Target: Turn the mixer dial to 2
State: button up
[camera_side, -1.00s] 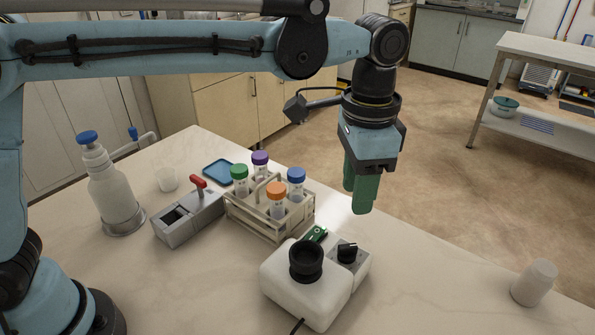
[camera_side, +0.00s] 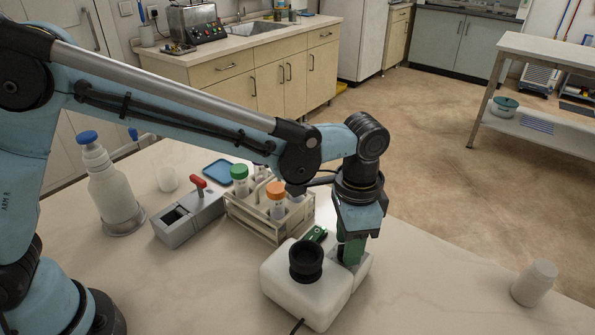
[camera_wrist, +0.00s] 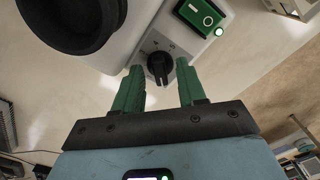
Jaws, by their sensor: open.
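The mixer (camera_side: 297,294) is a white box with a black cup on top, standing on the bench. In the side view my gripper hides the dial. My gripper (camera_wrist: 162,88) is open, with its green fingers to the left and right of the dial. In the side view it points down at the mixer's right part (camera_side: 352,250). I cannot tell whether the fingers touch the dial.
A green switch (camera_wrist: 200,15) sits beside the dial, with a lit green light near it. A tube rack (camera_side: 268,222) with capped tubes stands behind the mixer. A white cup (camera_side: 534,283) stands at the far right.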

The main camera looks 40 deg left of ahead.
grip_shut()
jog(key=shift+m, duration=0.3)
jog(key=m, duration=0.3)
jog(key=shift+m, duration=0.3)
jog(key=m, duration=0.4)
jog(key=shift+m, duration=0.3)
jog(key=m, duration=0.4)
jog(key=shift+m, duration=2.5)
